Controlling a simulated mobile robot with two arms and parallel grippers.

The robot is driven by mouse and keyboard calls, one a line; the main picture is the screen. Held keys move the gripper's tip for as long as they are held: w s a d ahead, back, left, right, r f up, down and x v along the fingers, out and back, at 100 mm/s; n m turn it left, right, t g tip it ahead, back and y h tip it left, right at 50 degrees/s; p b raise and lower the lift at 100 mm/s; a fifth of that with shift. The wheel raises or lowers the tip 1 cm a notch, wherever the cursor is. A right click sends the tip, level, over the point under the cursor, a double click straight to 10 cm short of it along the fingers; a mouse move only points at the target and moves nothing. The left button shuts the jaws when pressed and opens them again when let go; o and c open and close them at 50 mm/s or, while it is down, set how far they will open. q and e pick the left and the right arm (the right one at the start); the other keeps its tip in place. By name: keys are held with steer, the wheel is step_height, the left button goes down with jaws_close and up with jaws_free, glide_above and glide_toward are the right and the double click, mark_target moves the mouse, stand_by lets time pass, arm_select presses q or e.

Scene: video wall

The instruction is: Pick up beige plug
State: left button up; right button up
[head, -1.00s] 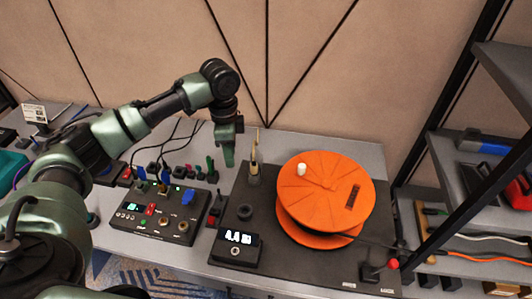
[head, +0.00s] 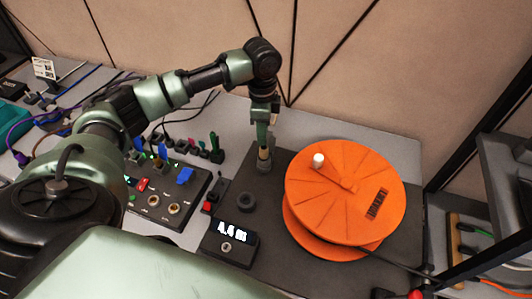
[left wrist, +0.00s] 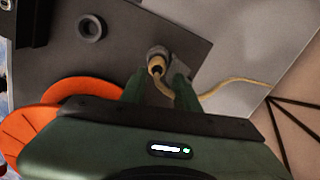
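The beige plug (left wrist: 157,66) stands in a grey round socket (left wrist: 157,51) on the dark panel, with a beige cable trailing off to the right in the left wrist view. In the head view the beige plug (head: 264,153) shows just below my left gripper (head: 263,135). In the left wrist view my left gripper (left wrist: 160,76) is open, with one green finger on each side of the plug and its cable. I cannot tell whether the fingers touch it. My right gripper is not in view.
A large orange reel (head: 345,190) stands on the panel right of the plug. A control box (head: 165,200) with a blue connector is at left. Shelves (head: 510,190) stand at right.

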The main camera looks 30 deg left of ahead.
mark_target(263, 148)
arm_select(q)
steer(key=shift+s+d+f, duration=0.1)
steer(key=shift+s+f, duration=0.1)
steer(key=shift+f, duration=0.65)
step_height(263, 148, down, 4)
steer(key=shift+w+f+p, duration=0.1)
steer(key=shift+p, duration=0.4)
jaws_close()
